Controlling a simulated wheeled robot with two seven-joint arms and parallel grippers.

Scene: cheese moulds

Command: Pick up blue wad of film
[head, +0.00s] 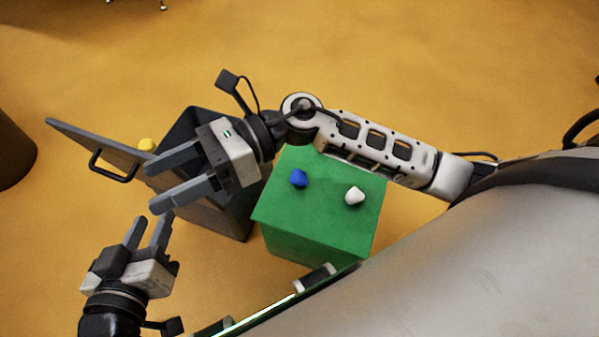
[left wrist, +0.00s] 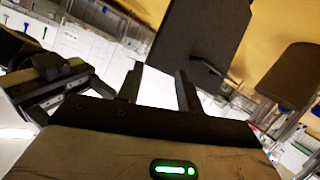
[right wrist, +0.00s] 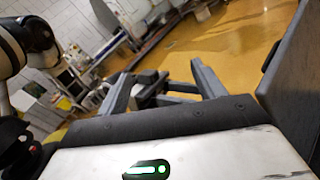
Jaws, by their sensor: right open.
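The blue wad of film (head: 298,178) lies on top of a green block-shaped stand (head: 320,220) in the head view, left of a white wad (head: 355,196). My right gripper (head: 152,189) is open and empty, to the left of the green stand and over the dark open bin; its fingers also show in the right wrist view (right wrist: 160,85). My left gripper (head: 151,230) is at the lower left, fingers apart with nothing between them, and shows in the left wrist view (left wrist: 160,85). The blue wad is not visible in either wrist view.
A dark grey bin (head: 238,222) with an open lid (head: 85,147) and handle stands left of the green stand. A yellow wad (head: 147,144) shows by the lid. A dark round object (head: 12,150) stands at the far left. The yellow floor (head: 450,60) is clear at the back.

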